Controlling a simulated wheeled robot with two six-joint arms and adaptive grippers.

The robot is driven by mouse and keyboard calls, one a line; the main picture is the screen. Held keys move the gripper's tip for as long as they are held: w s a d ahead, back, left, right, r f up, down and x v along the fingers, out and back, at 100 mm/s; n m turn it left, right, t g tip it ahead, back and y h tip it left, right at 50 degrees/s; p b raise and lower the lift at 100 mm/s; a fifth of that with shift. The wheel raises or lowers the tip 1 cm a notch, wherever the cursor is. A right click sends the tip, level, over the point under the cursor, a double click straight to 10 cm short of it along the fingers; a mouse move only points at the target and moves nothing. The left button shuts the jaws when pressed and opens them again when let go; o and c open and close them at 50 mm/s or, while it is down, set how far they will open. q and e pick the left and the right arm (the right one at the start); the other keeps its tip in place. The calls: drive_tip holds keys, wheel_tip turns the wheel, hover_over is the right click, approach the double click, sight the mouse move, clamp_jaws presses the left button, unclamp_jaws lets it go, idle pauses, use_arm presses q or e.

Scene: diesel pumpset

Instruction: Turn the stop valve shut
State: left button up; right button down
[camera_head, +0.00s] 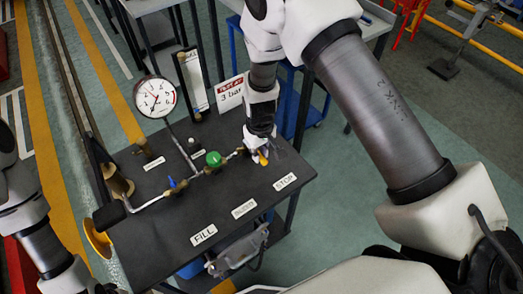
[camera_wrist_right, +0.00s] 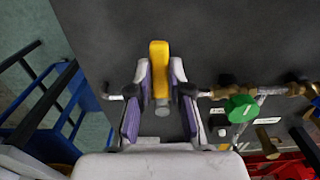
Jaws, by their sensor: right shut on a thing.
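The stop valve has a yellow lever (camera_head: 263,158), near the STOP label (camera_head: 285,181) on the dark panel table (camera_head: 150,232). In the right wrist view the yellow lever (camera_wrist_right: 159,60) points up the picture, roughly across the line of the brass pipe fittings (camera_wrist_right: 217,92). My right gripper (camera_head: 257,150) is at this lever, and its two purple-padded fingers (camera_wrist_right: 160,80) stand on either side of it, shut on it. The fingers and wrist hide most of the valve body. My left arm shows at the left edge, but its gripper is out of view.
On the same pipe are a green round handle (camera_head: 214,159) and a blue lever (camera_head: 172,182). A pressure gauge (camera_head: 155,97) and a 3 bar sign (camera_head: 230,93) stand behind. Labels, including FILL (camera_head: 203,235), lie along the near side. The panel's near half is otherwise clear.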

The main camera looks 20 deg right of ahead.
drive_tip(key=shift+s+f, duration=0.1)
drive_tip(key=shift+s, duration=0.05)
drive_tip(key=c, duration=1.1)
unclamp_jaws()
drive_tip(key=shift+a, duration=0.1)
drive_tip(key=shift+r, duration=0.2)
wheel_tip(320, 180, up, 12)
drive_tip(key=shift+f, duration=0.2)
